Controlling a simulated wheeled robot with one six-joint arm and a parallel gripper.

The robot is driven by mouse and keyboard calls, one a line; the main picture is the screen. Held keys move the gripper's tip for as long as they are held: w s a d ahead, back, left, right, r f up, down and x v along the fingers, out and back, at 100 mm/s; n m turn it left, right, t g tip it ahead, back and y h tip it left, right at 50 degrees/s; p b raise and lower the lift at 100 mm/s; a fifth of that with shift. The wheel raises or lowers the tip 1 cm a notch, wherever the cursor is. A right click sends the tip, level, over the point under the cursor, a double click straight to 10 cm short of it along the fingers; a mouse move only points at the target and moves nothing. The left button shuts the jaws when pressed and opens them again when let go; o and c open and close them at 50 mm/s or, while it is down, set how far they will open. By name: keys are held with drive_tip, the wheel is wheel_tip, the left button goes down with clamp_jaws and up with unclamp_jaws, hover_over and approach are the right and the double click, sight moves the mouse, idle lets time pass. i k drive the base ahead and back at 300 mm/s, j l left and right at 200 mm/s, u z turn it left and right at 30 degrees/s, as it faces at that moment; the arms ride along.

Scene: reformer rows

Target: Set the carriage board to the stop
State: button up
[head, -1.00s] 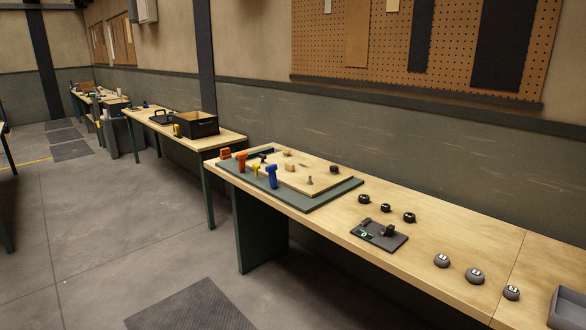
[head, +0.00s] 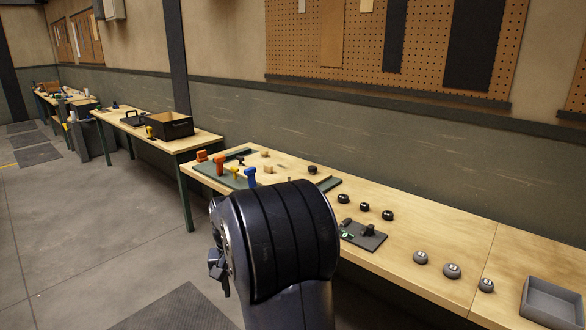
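The carriage board (head: 285,168), a pale wooden board, lies on a dark green base (head: 329,183) on the long near bench. My dark arm covers its front and right parts in the head view. A dark round knob (head: 312,169) shows at its far right. Orange (head: 219,163), yellow (head: 234,171) and blue (head: 250,176) upright pieces stand at its left side. I cannot tell which piece is the stop, or whether the board touches it.
Right along the bench (head: 405,240) are black knobs (head: 364,207), a small dark panel (head: 362,235), grey domes (head: 453,271) and a grey tray (head: 551,304). A black bin (head: 170,126) sits on the bench behind. Open floor (head: 90,230) lies left.

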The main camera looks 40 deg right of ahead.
sight(271, 168)
drive_tip(key=i+l+z, duration=0.1)
drive_tip(key=i+z, duration=0.6)
drive_tip(key=z, duration=0.15)
drive_tip(key=i+j+z, duration=0.1)
drive_tip(key=i+z, duration=0.35)
drive_tip(key=i+j+z, duration=0.15)
drive_tip(key=i+j, duration=0.6)
drive_tip(key=i, duration=0.3)
drive_tip(key=i+j+z, duration=0.15)
drive_tip(key=i+j, duration=0.75)
drive_tip(key=i+l, duration=0.05)
drive_tip(key=i, duration=0.05)
